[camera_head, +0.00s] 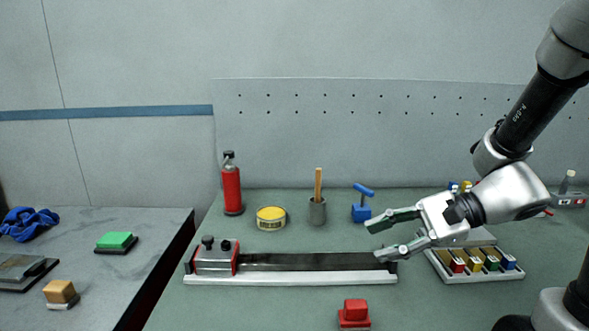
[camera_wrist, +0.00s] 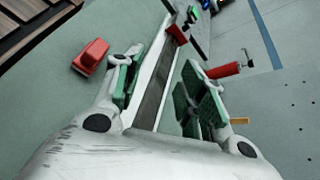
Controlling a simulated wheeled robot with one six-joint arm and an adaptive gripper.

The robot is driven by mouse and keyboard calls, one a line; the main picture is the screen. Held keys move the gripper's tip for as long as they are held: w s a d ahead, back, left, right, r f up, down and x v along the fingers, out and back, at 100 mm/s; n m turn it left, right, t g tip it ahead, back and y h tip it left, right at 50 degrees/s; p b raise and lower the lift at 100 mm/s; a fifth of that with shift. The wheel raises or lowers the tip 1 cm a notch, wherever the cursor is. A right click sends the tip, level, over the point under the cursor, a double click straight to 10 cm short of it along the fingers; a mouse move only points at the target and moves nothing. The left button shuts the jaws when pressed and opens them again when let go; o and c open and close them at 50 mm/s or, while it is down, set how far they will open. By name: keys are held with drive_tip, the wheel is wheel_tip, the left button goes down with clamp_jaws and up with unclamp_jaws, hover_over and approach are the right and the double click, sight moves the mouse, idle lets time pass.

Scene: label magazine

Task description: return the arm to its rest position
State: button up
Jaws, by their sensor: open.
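My arm (camera_head: 523,122) reaches in from the right edge in the head view. My gripper (camera_head: 380,238) is open, its two green-padded fingers apart and pointing left. It is over the right end of the magazine, a long dark channel on a white base (camera_head: 290,278). Nothing shows between the fingers. In the wrist view my gripper (camera_wrist: 165,90) is also open, with the dark channel (camera_wrist: 150,105) showing between its fingers. A grey and red block (camera_head: 214,258) sits at the channel's left end.
A red block (camera_head: 354,314) lies in front of the magazine. Behind it stand a red bottle (camera_head: 231,188), a yellow tin (camera_head: 271,218), a grey cup (camera_head: 317,211) and a blue tool (camera_head: 362,208). A tray of coloured pieces (camera_head: 447,272) is under my wrist. A gap separates the left table (camera_head: 130,270).

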drive_tip(key=s+d+n+g+h, duration=0.2)
drive_tip(key=s+d+n+h, duration=0.2)
drive_tip(key=s+d+n, duration=0.15)
drive_tip(key=d+r+n+t+h, duration=0.2)
drive_tip(key=d+r+n+h, duration=0.1)
drive_tip(key=d, duration=0.3)
drive_tip(key=s+d+r+n+t+h, duration=0.1)
drive_tip(key=d+r+n+t+h, duration=0.1)
drive_tip(key=d, duration=0.5)
drive_tip(key=r+n+h, duration=0.1)
drive_tip(key=n+h, duration=0.1)
drive_tip(key=h, duration=0.1)
drive_tip(key=shift+s+d+r+h, duration=0.2)
drive_tip(key=shift+d+r+h, duration=0.05)
drive_tip(key=shift+h, duration=0.05)
